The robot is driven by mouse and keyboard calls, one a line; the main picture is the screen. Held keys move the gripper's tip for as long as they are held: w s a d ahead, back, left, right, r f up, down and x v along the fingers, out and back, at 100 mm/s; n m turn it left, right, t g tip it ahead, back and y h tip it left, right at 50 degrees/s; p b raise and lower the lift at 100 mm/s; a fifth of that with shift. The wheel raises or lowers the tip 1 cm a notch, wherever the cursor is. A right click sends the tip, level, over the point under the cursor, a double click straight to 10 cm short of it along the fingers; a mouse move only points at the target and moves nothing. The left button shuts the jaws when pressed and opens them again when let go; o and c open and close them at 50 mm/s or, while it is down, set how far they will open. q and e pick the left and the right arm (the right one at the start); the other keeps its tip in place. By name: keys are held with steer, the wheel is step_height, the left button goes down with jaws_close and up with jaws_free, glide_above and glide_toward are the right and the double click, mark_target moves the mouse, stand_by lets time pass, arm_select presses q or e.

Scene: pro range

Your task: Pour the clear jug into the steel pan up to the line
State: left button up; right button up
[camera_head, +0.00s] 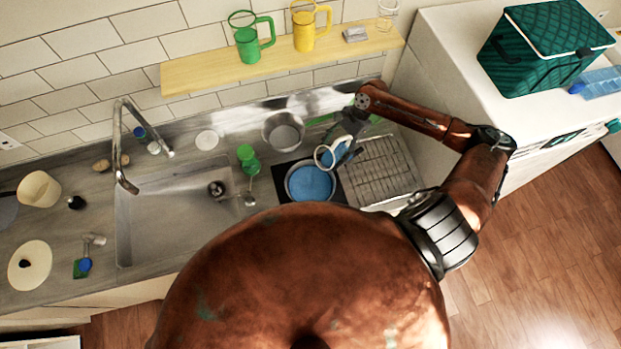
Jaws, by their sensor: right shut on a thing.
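The clear jug (326,157) is held in my right gripper (347,133), just above and right of the steel pan. The jug looks tilted, and blue liquid shows in it. The steel pan (288,187) sits on a black plate in the counter and has blue liquid (310,183) in it. I cannot make out the line in the pan, nor whether a stream is falling. My right gripper is shut on the jug and partly hides it. My left gripper is not in view.
A second steel pot (283,132) stands behind the pan. A green bottle (248,159) is at the sink's right edge. A ridged drainboard (385,168) lies right of the pan. The sink (170,215) is left. A shelf (280,63) with mugs hangs behind.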

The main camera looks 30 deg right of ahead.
mark_target(339, 147)
steer(key=shift+r, duration=0.1)
steer(key=shift+w+d+r+y+p, duration=0.1)
steer(key=shift+d+r+y+p, duration=0.1)
steer(key=shift+y+p, duration=0.35)
steer(key=shift+w+d+y+p, duration=0.1)
steer(key=shift+y+p, duration=0.2)
steer(key=shift+y, duration=0.05)
steer(key=shift+d+y+b, duration=0.3)
steer(key=shift+d+y, duration=0.25)
steer(key=shift+y, duration=0.45)
steer(key=shift+r, duration=0.1)
steer(key=shift+w+d+g+y+b, duration=0.1)
steer(key=shift+d+g+y+b, duration=0.2)
steer(key=shift+d+y+b, duration=0.5)
steer(key=d+y+b, duration=0.1)
steer(key=b, duration=0.2)
steer(key=d+y+b, duration=0.1)
steer(key=y+b, duration=0.1)
steer(key=b, duration=0.1)
steer(key=d+y+b, duration=0.2)
steer(key=b, duration=0.1)
steer(key=shift+w+g+b, duration=0.25)
steer(key=shift+g+b, duration=0.05)
steer(key=shift+d+r+y+b, duration=0.1)
steer(key=shift+d+y+b, duration=0.2)
steer(key=shift+b, duration=0.65)
steer(key=shift+r+b, duration=0.15)
steer(key=shift+b, duration=0.15)
